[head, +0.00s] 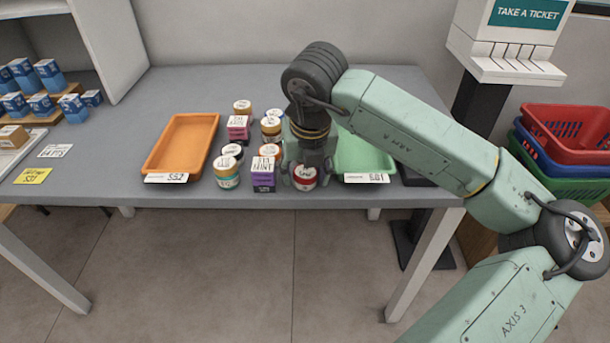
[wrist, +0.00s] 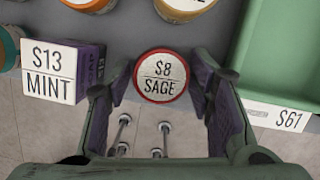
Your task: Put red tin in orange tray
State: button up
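The red tin (head: 304,178) stands upright near the front edge of the grey counter, its upper part partly covered by my gripper (head: 306,163). In the wrist view the red tin (wrist: 160,76) shows a white lid reading "$8 SAGE". My gripper (wrist: 161,88) is open and points down over it, with one finger on each side of the lid and small gaps showing. The orange tray (head: 182,143) lies empty to the left on the counter, past the group of tins and boxes.
Several tins and boxes stand between the tray and my gripper, including a purple mint box (head: 263,175) close to the red tin's left. A green tray (head: 362,152) lies right of my gripper. Price cards line the front edge.

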jog(key=c, duration=0.9)
